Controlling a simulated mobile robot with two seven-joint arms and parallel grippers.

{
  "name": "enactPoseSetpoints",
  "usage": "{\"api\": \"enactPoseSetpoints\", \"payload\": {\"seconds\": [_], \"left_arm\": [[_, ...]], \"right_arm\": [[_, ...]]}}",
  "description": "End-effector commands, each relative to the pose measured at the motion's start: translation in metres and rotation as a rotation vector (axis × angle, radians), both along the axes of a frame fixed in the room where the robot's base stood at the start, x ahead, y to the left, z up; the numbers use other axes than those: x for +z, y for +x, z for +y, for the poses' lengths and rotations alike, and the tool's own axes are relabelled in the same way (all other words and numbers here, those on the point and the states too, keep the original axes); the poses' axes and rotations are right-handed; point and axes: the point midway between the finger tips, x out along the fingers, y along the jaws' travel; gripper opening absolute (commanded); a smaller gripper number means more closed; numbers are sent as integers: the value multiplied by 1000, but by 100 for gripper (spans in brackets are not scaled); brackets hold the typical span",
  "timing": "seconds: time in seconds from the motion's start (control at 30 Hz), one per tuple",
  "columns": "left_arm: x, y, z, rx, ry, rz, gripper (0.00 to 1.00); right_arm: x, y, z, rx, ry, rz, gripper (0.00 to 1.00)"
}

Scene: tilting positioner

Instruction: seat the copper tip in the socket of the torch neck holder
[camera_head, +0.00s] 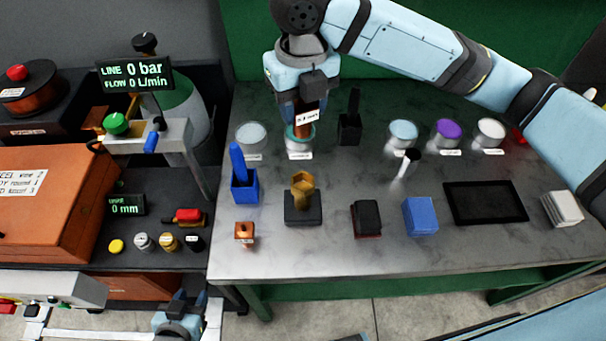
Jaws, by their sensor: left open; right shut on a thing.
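My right gripper (300,108) comes down from the top, over the back of the grey table. It is shut on a copper-brown piece with a small white label (307,116), which looks like the copper tip; the fingers partly hide it. The piece is at the mouth of a teal-rimmed round dish (299,143); I cannot tell if it touches. A brass hexagonal piece on a dark block (303,208), apparently the torch neck holder, stands in front, nearer me. Its socket is not clearly visible. My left gripper (182,302) is open and low at the bottom left, away from the table.
Dishes with white (251,135), light blue (403,134) and purple (448,133) contents stand at the back. A blue holder (244,186), small copper block (244,234), dark block (366,218), blue block (420,215) and black tray (485,203) surround the holder. The front edge is clear.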

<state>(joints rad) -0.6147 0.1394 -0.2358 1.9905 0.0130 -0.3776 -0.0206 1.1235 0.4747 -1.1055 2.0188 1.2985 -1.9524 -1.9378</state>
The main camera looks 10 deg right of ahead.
Motion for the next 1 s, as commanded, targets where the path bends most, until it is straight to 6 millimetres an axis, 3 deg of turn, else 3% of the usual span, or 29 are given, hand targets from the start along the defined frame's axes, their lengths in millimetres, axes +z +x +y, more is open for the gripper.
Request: {"api": "enactPoseSetpoints", "payload": {"seconds": [0.4, 0.53, 0.77, 1.0], "left_arm": [[9, 0, 0, 1, -1, -2, 43], [11, 1, 0, 1, -2, -4, 43], [12, 1, 0, 1, -1, -5, 43], [15, 1, 1, 3, 0, -5, 43]], "right_arm": [[-108, -1, -1, -2, -1, 4, 7], [-128, 0, -1, -2, 0, 2, 7], [-143, 0, -1, -1, 1, 0, 7], [-176, 0, -1, -1, 0, 2, 7]]}}
